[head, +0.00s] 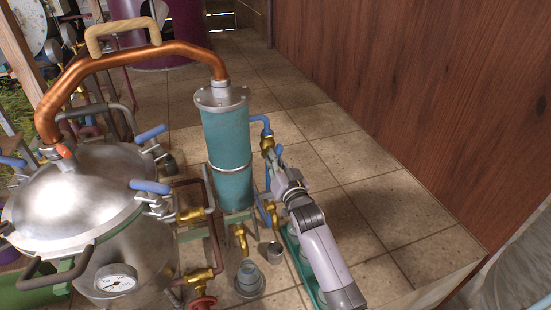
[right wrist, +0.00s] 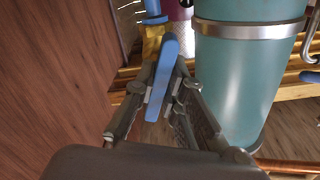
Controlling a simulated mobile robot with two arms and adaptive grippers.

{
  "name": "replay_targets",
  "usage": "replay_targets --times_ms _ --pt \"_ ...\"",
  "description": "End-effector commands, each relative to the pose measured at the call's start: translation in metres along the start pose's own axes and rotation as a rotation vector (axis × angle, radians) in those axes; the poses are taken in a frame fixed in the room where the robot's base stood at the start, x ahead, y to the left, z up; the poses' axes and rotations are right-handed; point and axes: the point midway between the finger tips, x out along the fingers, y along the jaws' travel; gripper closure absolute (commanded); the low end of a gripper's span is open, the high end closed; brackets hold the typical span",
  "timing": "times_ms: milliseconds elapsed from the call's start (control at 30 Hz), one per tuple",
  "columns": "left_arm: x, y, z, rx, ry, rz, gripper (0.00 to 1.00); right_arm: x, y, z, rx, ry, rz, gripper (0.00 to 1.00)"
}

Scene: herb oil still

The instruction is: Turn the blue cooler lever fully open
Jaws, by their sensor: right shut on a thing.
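The teal cooler (head: 228,155) stands upright in the middle of the head view, with a blue pipe (head: 260,119) leaving its upper right side. A brass valve (head: 267,143) sits below that pipe. My right gripper (head: 275,160) reaches up to this valve from the lower right. In the right wrist view, the blue lever (right wrist: 167,62) runs between the two fingers of my right gripper (right wrist: 162,97), which is shut on it. The brass valve body (right wrist: 153,42) shows behind the lever, and the cooler (right wrist: 240,85) is to the right. My left gripper is not in view.
The steel still pot (head: 75,195) with its copper pipe (head: 130,58) fills the left. A brown wooden wall (head: 420,90) bounds the right. Brass taps (head: 240,238) and a small cup (head: 249,275) are below the cooler. Tiled floor (head: 345,155) lies clear right of my arm.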

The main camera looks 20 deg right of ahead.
Motion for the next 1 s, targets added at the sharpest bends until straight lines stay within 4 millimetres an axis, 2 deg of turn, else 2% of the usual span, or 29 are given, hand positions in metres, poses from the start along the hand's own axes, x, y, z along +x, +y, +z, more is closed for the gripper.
replay_targets --times_ms 200,500,1000 --pt "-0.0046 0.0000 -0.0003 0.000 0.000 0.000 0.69 -0.0001 0.0010 0.0003 -0.181 -0.003 0.001 1.00" --pt "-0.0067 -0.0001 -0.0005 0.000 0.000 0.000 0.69 -0.0001 0.0008 0.0005 -0.348 -0.002 0.000 1.00" --pt "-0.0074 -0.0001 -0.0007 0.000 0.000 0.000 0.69 -0.0001 0.0012 0.0005 -0.420 -0.002 0.001 1.00"
